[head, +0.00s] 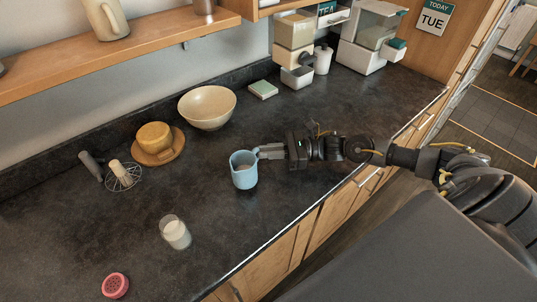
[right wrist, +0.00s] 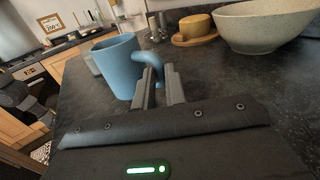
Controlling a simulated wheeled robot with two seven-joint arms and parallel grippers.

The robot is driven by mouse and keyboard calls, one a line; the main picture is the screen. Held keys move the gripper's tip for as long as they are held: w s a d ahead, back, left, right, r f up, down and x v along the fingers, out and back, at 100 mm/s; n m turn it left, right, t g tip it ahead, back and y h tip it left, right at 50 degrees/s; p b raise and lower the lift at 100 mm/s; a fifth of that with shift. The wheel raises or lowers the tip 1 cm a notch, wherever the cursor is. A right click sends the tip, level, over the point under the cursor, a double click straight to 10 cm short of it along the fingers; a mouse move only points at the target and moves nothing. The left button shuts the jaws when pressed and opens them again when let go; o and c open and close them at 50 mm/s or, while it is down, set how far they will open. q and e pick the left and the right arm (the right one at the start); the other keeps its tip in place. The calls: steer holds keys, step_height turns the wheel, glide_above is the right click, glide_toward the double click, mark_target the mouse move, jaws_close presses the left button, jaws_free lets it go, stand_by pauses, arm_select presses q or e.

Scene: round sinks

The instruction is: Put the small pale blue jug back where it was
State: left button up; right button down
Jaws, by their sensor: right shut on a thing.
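The small pale blue jug (head: 243,172) is upright near the middle of the dark counter (head: 300,215) in the head view. I cannot tell whether its base touches the counter or hangs just above it. My right gripper (head: 259,152) reaches in from the right and is shut on the jug's handle. In the right wrist view the jug (right wrist: 117,66) stands left of the fingers, and its curved handle (right wrist: 150,58) runs between the fingertips. My left gripper is not in view.
A glass of white liquid (head: 175,233) stands in front of the jug, to its left.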

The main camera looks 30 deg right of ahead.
steer(key=shift+f+p, duration=0.3)
steer(key=shift+f, duration=0.8)
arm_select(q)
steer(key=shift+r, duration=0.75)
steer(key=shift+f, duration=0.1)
